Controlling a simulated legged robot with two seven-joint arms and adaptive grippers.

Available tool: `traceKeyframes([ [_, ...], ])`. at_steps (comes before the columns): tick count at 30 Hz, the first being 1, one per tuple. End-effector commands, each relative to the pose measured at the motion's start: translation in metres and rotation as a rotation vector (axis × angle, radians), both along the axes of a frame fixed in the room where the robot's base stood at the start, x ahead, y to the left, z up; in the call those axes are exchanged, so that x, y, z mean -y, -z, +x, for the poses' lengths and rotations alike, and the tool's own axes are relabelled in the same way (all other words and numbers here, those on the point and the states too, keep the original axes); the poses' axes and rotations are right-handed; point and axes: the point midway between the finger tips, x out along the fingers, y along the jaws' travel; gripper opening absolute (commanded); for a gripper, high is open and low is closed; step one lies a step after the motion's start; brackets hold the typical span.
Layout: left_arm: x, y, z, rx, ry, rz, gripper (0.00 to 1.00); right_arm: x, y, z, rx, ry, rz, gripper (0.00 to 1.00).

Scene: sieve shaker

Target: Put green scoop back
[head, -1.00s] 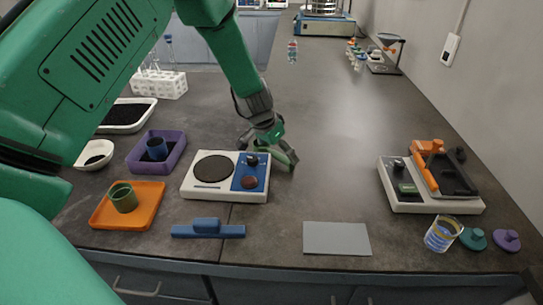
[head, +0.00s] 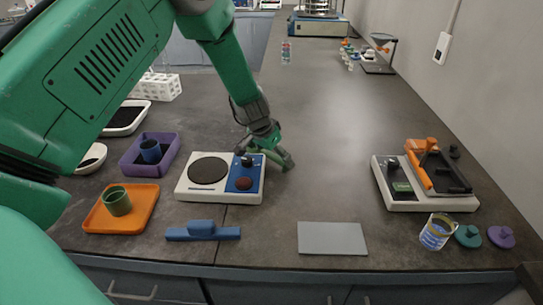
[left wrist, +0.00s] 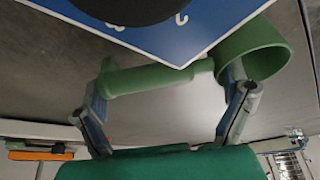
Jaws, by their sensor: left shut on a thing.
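The green scoop shows in the left wrist view as a round cup (left wrist: 252,48) on a handle (left wrist: 150,78). My left gripper (left wrist: 165,95) is shut on the scoop's handle, with one finger near the cup and the other near the handle's far end. In the head view my left gripper (head: 268,157) is low over the bench, beside the right rear corner of the white and blue hotplate device (head: 219,177). The scoop is mostly hidden there. An orange tray (head: 146,213) with a dark green cup (head: 117,201) stands at the left. My right gripper is not in view.
A purple tray (head: 171,158) holds a blue cup (head: 150,151). A blue holder (head: 203,231) and a grey plate (head: 332,239) lie near the front edge. A balance-like device (head: 398,201) with an orange-handled tool stands right. The bench's middle is clear.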

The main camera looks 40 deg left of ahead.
Motion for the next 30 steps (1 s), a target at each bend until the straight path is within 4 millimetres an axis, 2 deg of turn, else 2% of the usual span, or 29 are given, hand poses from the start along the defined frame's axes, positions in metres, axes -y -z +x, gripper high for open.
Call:
traceKeyframes([
  [9,0.0,-0.062,0.001,0.008,0.002,0.004,0.49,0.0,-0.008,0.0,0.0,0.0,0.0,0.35],
  [14,-0.002,-0.087,0.001,0.006,0.0,0.004,0.49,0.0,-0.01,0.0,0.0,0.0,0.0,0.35],
  [16,-0.009,-0.094,0.002,0.007,-0.013,0.002,0.49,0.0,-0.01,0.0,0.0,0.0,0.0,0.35],
  [20,-0.047,-0.101,0.0,0.011,-0.071,0.0,0.49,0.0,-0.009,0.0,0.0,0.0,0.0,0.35],
  [27,-0.145,-0.103,-0.016,0.013,-0.225,0.002,0.49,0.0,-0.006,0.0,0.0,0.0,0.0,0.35],
  [30,-0.174,-0.102,-0.024,0.01,-0.271,0.004,0.49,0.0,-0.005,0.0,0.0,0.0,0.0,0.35],
])
